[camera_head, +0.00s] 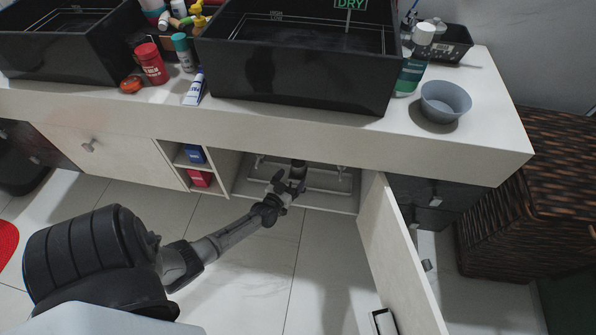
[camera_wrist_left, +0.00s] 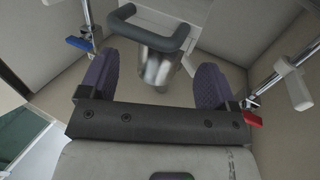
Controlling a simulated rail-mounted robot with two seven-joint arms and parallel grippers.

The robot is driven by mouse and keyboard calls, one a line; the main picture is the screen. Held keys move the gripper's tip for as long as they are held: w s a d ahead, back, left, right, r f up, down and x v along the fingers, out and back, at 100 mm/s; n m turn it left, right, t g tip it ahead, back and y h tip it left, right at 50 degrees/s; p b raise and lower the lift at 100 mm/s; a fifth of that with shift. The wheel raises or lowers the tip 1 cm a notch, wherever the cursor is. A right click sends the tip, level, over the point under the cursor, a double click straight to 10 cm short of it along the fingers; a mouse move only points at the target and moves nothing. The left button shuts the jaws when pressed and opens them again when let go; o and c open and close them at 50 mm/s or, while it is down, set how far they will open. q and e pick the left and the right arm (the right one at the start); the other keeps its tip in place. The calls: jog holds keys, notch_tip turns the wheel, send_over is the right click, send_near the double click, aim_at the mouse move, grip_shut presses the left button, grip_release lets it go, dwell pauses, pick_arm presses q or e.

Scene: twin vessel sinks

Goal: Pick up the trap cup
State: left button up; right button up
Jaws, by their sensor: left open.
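What looks like the trap cup is a shiny metal cylinder (camera_wrist_left: 155,68) under the sink, in the left wrist view. It adjoins a dark curved pipe (camera_wrist_left: 150,30). My left gripper (camera_wrist_left: 155,82) is open, with one purple-padded finger on each side of the cup in the picture. I cannot tell whether the pads touch the cup or how deep it lies between them. In the head view my left gripper (camera_head: 287,186) reaches into the open cabinet below the counter, and the cup is not clearly visible there. My right gripper is not in view.
The cabinet door (camera_head: 398,255) stands open at the right. A blue-handled valve (camera_wrist_left: 80,43) and a red-handled valve (camera_wrist_left: 251,118) flank the gripper. Shelves with a blue box (camera_head: 194,154) and a red box (camera_head: 200,178) lie left. A grey bowl (camera_head: 445,100) stands on the counter.

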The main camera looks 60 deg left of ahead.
aim_at(294, 173)
pick_arm(q)
jog(key=shift+w+a+f+b, duration=0.1)
jog(key=shift+w+a+b, duration=0.15)
jog(key=shift+w+b, duration=0.1)
jog(key=b+x, duration=0.2)
jog(key=x, duration=0.1)
jog(key=shift+a, duration=0.15)
jog(key=shift+w+a+r+b, duration=0.25)
jog(key=shift+w+b, duration=0.1)
jog(key=shift+w, duration=0.2)
jog(key=shift+c, duration=0.7)
jog(key=c, duration=1)
jog(key=shift+r, duration=0.2)
